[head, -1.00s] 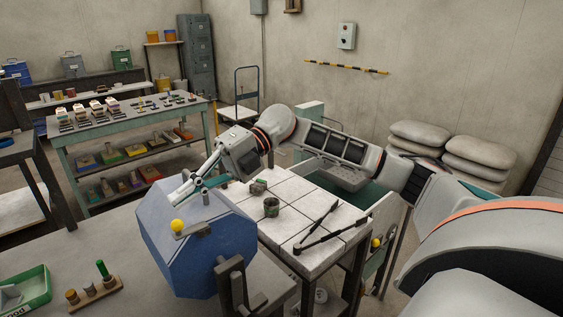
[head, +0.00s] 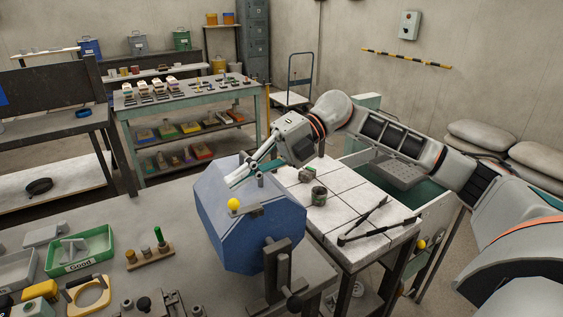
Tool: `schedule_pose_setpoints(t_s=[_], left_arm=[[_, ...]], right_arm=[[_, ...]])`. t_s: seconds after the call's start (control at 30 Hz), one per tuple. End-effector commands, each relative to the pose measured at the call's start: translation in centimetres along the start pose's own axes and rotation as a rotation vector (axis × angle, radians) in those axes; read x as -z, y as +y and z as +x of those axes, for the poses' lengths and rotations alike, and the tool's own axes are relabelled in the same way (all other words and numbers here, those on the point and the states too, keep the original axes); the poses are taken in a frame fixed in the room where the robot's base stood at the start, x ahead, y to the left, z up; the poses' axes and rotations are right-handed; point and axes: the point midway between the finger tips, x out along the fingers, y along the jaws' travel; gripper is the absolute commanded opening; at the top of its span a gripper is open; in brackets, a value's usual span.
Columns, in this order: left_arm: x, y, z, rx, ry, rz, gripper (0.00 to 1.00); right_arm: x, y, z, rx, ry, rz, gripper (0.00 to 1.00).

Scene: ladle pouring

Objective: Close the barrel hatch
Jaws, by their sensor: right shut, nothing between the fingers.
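The blue many-sided barrel (head: 235,228) sits in a dark stand on the grey bench, in the middle of the head view. A yellow knob (head: 233,204) on a dark latch bar shows on its upper face. My right gripper (head: 236,181) reaches in from the right and is shut and empty, its fingertips at the barrel's top. I cannot tell whether the fingers touch the barrel. The hatch's outline is not clear, so I cannot tell whether it is open or shut. My left gripper is out of view.
A white-tiled table (head: 340,212) behind the barrel bears a small pot (head: 319,195) and black tongs (head: 380,230). A green tray (head: 80,251), a peg block (head: 150,256) and a yellow fixture (head: 88,294) lie left of the barrel on the bench.

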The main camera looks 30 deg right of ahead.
Motion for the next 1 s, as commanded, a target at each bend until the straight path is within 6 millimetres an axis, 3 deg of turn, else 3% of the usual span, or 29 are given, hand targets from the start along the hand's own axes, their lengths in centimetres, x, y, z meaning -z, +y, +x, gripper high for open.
schedule_pose_setpoints(t_s=[0.13, 0.23, 0.33, 0.5, 0.7, 1.0], left_arm=[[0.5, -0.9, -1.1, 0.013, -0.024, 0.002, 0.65], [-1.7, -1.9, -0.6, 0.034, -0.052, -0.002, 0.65], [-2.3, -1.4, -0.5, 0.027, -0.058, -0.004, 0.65], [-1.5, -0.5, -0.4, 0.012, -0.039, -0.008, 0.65], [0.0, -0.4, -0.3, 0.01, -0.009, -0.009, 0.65], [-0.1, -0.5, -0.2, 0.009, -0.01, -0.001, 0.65]], right_arm=[[-0.1, 3.4, -1.8, -0.007, -0.009, -0.01, 0.0], [0.0, 5.3, -2.7, -0.01, -0.01, -0.019, 0.0], [0.0, 7.2, -3.5, -0.01, -0.01, -0.017, 0.0], [0.1, 10.3, -4.8, -0.011, -0.009, -0.017, 0.0], [0.1, 12.2, -5.7, -0.011, -0.007, -0.015, 0.0], [0.1, 12.7, -5.9, -0.011, -0.008, -0.013, 0.0]])
